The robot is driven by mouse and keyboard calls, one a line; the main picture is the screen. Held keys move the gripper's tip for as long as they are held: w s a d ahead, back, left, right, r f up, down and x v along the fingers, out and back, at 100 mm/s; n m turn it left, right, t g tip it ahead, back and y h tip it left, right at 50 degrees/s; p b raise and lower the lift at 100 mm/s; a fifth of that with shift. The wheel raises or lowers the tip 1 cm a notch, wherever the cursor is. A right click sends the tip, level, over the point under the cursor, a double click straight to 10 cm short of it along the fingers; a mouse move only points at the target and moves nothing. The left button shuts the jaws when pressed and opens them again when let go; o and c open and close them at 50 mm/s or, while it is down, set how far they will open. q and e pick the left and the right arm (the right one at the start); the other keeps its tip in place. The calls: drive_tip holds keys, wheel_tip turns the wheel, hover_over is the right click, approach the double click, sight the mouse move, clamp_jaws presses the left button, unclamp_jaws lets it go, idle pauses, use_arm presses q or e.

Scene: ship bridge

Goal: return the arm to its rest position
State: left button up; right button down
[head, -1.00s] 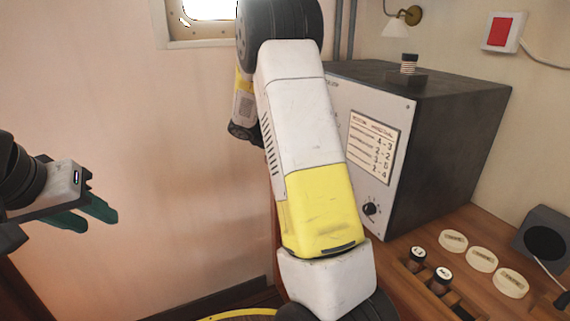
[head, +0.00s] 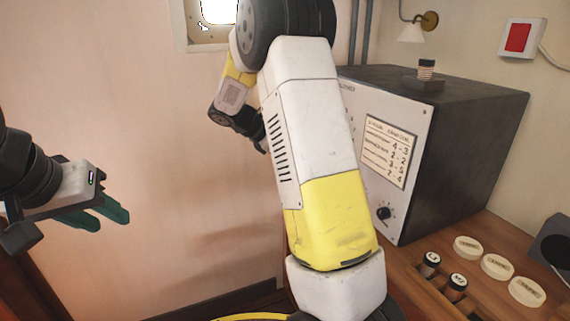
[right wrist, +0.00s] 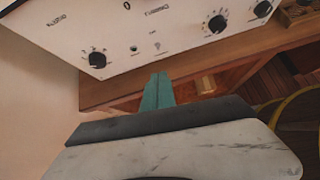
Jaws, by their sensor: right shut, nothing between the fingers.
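My right arm (head: 317,140) rises in the middle of the head view, with its elbow at the top. Its yellow and grey forearm (head: 234,92) hangs behind, and the gripper there is hidden by the upper link. In the right wrist view the right gripper (right wrist: 158,92) shows its green fingers together and empty, in front of the wooden desk edge below a white control panel. My left gripper (head: 108,214) is at the left of the head view, its green fingers apart and empty, in front of the bare wall.
A dark cabinet (head: 462,135) with a white, knobbed front stands on the wooden desk (head: 492,232), close right of my right arm. Small jars (head: 455,286) and round pale lids (head: 497,266) lie in front of it. The wall area between my arms is free.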

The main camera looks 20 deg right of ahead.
drive_tip(key=shift+v, duration=0.85)
drive_tip(key=shift+d+r, duration=0.15)
drive_tip(key=s+a+r+m+t+y, duration=0.2)
drive_tip(key=s+a+m+y, duration=0.2)
drive_tip(key=s, duration=0.4)
drive_tip(key=s+a+r+m+t+y, duration=0.2)
drive_tip(key=s+a+m+y, duration=0.2)
drive_tip(key=s+m, duration=0.3)
drive_tip(key=s+a+r+m+t+y, duration=0.1)
drive_tip(key=s+a+m, duration=0.4)
drive_tip(key=s, duration=0.6)
drive_tip(key=shift+r+m+t+y, duration=0.45)
drive_tip(key=shift+r+y, duration=0.35)
drive_tip(key=shift+y, duration=0.6)
